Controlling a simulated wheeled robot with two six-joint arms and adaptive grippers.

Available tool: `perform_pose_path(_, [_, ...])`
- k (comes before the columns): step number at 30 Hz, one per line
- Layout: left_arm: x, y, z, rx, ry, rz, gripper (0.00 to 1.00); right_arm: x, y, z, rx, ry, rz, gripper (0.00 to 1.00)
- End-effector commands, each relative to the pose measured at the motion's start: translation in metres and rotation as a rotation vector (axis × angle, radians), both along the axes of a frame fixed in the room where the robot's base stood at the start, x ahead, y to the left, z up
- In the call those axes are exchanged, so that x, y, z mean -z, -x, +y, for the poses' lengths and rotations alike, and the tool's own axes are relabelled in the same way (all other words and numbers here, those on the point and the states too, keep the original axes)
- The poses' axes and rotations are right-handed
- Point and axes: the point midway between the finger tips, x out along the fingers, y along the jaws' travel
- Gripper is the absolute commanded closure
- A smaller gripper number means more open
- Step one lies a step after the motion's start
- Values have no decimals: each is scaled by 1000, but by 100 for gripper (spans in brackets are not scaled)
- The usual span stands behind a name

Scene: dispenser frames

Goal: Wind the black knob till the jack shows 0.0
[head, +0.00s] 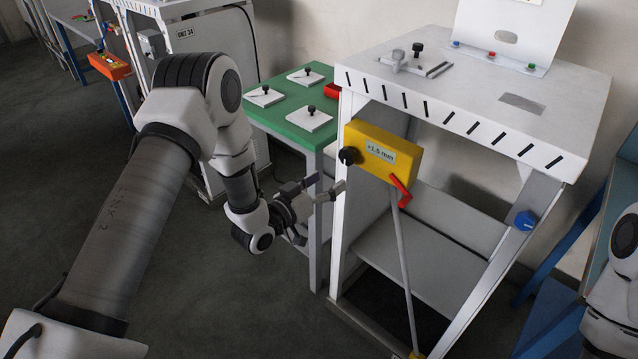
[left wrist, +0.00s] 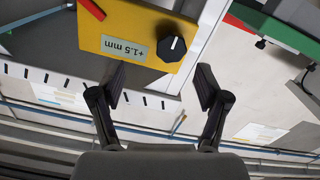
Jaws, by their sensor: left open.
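The jack is a yellow box (head: 388,156) on the front left leg of the white frame; its display (head: 381,151) reads +1.5 mm. The black knob (head: 348,156) is on the box's left part. In the left wrist view the knob (left wrist: 173,49) has a white pointer mark and sits beside the display (left wrist: 124,48). My left gripper (head: 327,187) is open and empty, below and left of the knob in the head view. In the left wrist view its two fingers (left wrist: 160,82) are spread apart and not touching the knob. My right gripper is out of view.
A red lever (head: 401,190) and a grey strut (head: 401,262) are at the jack's right end. A green table (head: 262,105) with white plates stands behind left. Open floor lies in front.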

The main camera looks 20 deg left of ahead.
Motion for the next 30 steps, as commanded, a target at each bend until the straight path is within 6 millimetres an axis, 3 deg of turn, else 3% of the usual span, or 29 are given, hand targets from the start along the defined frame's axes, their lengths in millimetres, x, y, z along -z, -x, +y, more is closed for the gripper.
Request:
perform_pose_path(4, [-22, -13, 7, -18, 4, -45, 25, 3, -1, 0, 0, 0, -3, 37])
perform_pose_path(16, [-24, -75, -16, -19, 2, -42, 25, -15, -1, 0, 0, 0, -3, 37])
perform_pose_path(25, [-21, -83, -19, -19, 4, -38, 25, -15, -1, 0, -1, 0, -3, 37])
perform_pose_path(26, [-21, -83, -19, -19, 4, -38, 28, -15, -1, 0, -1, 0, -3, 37])
perform_pose_path(30, [-21, -82, -18, -19, 4, -38, 78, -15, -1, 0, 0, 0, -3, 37])
